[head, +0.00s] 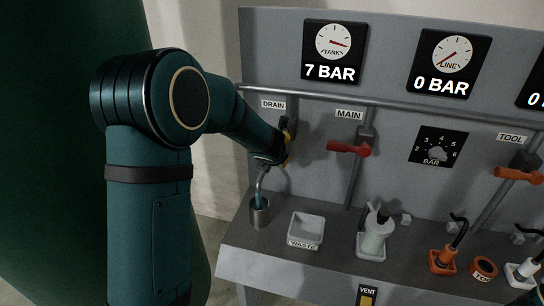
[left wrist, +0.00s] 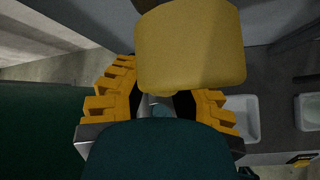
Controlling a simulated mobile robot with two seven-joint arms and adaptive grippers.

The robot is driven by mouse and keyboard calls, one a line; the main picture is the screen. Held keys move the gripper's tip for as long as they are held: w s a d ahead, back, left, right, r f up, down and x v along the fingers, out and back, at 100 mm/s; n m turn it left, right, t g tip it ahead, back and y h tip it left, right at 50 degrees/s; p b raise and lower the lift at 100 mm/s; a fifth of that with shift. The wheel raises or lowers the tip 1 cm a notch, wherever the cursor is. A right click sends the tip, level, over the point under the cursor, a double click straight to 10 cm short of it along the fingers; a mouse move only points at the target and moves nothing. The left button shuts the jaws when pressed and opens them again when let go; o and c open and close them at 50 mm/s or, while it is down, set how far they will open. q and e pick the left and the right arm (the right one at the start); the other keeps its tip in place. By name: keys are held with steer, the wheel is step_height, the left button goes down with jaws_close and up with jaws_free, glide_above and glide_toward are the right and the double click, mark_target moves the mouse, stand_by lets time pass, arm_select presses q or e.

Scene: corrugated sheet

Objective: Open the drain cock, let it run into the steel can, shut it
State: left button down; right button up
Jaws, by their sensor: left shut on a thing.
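The steel can (head: 260,213) stands upright on the bench at the left, under the bent drain spout (head: 260,182). My left gripper (head: 285,150) is at the drain cock below the DRAIN label, and my arm hides most of the cock. In the left wrist view a yellow block, apparently the cock's handle (left wrist: 190,45), fills the top middle. The yellow-padded fingers of my left gripper (left wrist: 162,100) are around it, shut on it. The exact contact is hidden.
A WASTE tray (head: 307,231) and a tray with a white pump bottle (head: 376,240) stand right of the can. The red MAIN handle (head: 349,149) and orange TOOL handle (head: 518,174) stick out. The tank gauge (head: 334,52) reads 7 BAR, the line gauge (head: 445,63) 0 BAR.

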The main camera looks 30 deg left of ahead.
arm_select(q)
steer(key=shift+d+f+h, duration=0.15)
steer(key=shift+d+h, duration=0.05)
steer(key=shift+h, duration=0.1)
stand_by(0.4)
steer(key=c, duration=0.7)
jaws_free()
steer(key=shift+w, duration=0.15)
steer(key=shift+c, duration=0.2)
steer(key=v, duration=1.2)
steer(key=shift+f, duration=0.1)
